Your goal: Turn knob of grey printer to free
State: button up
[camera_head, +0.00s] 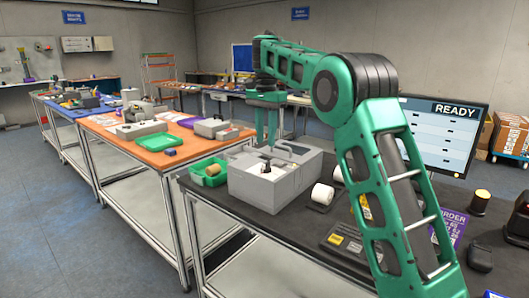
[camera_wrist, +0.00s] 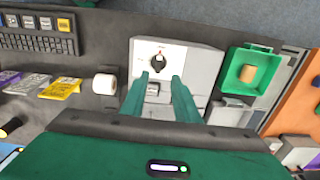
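The grey printer (camera_head: 262,188) stands on the dark table in the head view, and its top also shows in the wrist view (camera_wrist: 203,68). In the head view the knob (camera_head: 265,168) is a dark spot on the printer's top. My green gripper (camera_head: 266,138) points down over the printer. In the wrist view its two fingers (camera_wrist: 160,84) are apart with nothing between them, with the knob just beyond the tips. I cannot tell whether they touch the printer.
A green tray (camera_wrist: 250,72) holding a brown roll (camera_wrist: 248,73) sits beside the printer. A white paper roll (camera_wrist: 104,83) is on its other side. A keyboard (camera_wrist: 40,38) and label packs (camera_wrist: 60,88) lie farther left. A monitor (camera_head: 440,130) reads READY.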

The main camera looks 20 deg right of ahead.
notch_tip(320, 180, up, 3)
jog(key=shift+f, duration=0.15)
dwell(0.3)
jog(key=s+d+f+n, duration=0.1)
jog(key=s+d+f, duration=0.1)
jog(key=s+d, duration=0.85)
jog(key=s+d+f+n, duration=0.15)
jog(key=s+d, duration=0.55)
jog(key=s, duration=0.7)
jog(key=s+f+n, duration=0.1)
jog(key=s+f, duration=0.7)
jog(key=s, duration=0.5)
jog(key=s+f+n, duration=0.1)
jog(key=s+f, duration=0.6)
jog(key=s, duration=0.5)
jog(key=shift+s+f, duration=0.35)
jog(key=shift+s, duration=0.05)
